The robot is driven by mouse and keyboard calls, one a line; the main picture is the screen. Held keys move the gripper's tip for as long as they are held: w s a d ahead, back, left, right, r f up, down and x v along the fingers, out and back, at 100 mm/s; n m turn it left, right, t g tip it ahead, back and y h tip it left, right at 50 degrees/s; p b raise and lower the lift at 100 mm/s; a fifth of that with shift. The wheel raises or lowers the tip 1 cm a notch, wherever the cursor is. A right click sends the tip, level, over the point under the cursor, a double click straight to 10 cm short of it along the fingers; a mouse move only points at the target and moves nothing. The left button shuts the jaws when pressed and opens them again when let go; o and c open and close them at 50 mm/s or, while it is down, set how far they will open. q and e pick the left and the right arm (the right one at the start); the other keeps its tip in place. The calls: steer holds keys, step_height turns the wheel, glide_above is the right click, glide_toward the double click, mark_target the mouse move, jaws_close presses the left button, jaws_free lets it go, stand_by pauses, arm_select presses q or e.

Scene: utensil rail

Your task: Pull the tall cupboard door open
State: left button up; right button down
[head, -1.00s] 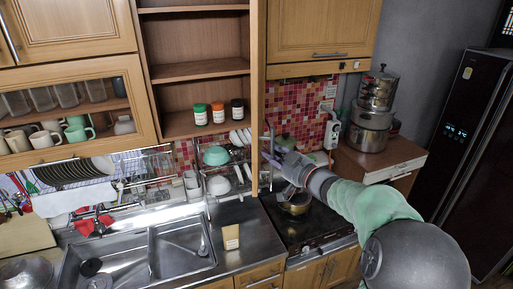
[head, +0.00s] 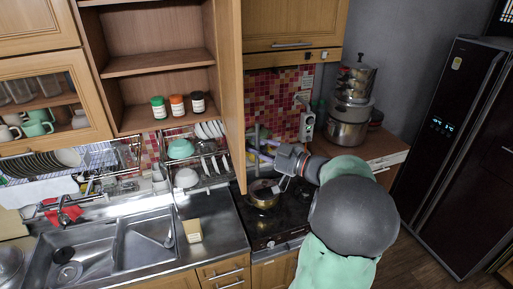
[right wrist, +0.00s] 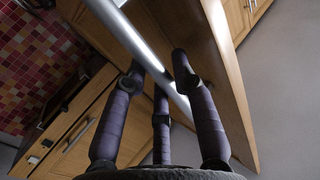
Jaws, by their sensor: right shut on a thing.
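The tall wooden cupboard door (head: 231,100) stands swung out from its cupboard, seen nearly edge-on in the head view with its inner face toward the open shelves. In the right wrist view the door panel (right wrist: 219,75) runs down the right side. Its long metal handle (right wrist: 142,47) crosses between my fingers; part of the handle (head: 257,138) also shows in the head view. My right gripper (head: 266,151) is shut on this handle on the door's outer side. In the wrist view my right gripper's fingers (right wrist: 166,85) sit around the bar. My left gripper is not in view.
The open cupboard (head: 150,88) holds several small jars on its lowest shelf. Below are a dish rack (head: 205,163), a sink (head: 140,240) and a stove with a pan (head: 263,197). A dark fridge (head: 450,140) is farther right.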

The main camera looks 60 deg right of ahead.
steer(key=shift+w+r, duration=0.1)
steer(key=shift+r, duration=0.15)
steer(key=c, duration=1.2)
jaws_free()
steer(key=shift+c, duration=0.2)
steer(key=shift+w+f, duration=0.1)
steer(key=s, duration=1.2)
steer(key=shift+d, duration=0.15)
